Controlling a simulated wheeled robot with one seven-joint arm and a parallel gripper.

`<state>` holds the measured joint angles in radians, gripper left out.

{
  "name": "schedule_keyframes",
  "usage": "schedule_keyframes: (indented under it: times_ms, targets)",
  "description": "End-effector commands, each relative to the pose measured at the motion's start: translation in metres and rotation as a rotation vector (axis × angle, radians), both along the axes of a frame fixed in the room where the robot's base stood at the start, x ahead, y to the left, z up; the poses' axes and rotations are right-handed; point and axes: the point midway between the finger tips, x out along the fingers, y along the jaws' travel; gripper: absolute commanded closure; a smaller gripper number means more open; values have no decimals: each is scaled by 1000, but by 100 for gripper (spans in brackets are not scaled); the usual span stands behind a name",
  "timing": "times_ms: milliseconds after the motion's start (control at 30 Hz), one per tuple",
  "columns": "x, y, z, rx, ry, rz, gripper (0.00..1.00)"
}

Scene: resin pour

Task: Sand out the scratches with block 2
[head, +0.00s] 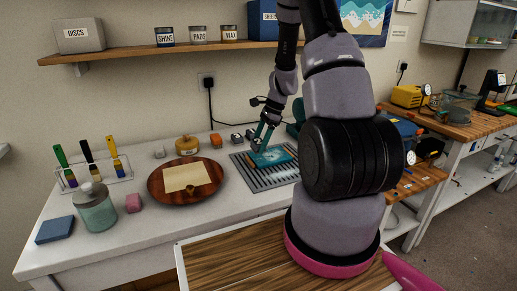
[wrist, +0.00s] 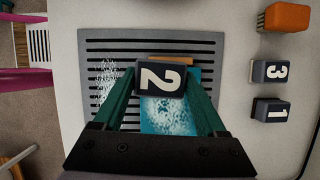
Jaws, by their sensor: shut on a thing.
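Block 3 (wrist: 271,71) and block 1 (wrist: 270,110) stand apart on the white bench to the right in the wrist view.
A white speckled patch (wrist: 105,80) shows over the grille left of my gripper. An orange brush-like block (wrist: 286,17) sits near block 3. A round wooden tray (head: 155,190) with a cream sheet, a jar (head: 95,212) and a brush rack (head: 110,175) stand left of the grille (head: 262,180).

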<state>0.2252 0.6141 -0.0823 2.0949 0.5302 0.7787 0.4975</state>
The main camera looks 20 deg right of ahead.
Motion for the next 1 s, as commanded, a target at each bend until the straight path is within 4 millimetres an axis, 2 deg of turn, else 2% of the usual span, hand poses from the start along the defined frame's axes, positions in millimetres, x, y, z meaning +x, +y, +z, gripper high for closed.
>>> schedule_keyframes:
  times_ms: [333, 1000]
  targets:
    - [-4, -2, 28, 0, -1, -2, 87]
    - [-5, -1, 29, 1, -1, 0, 87]
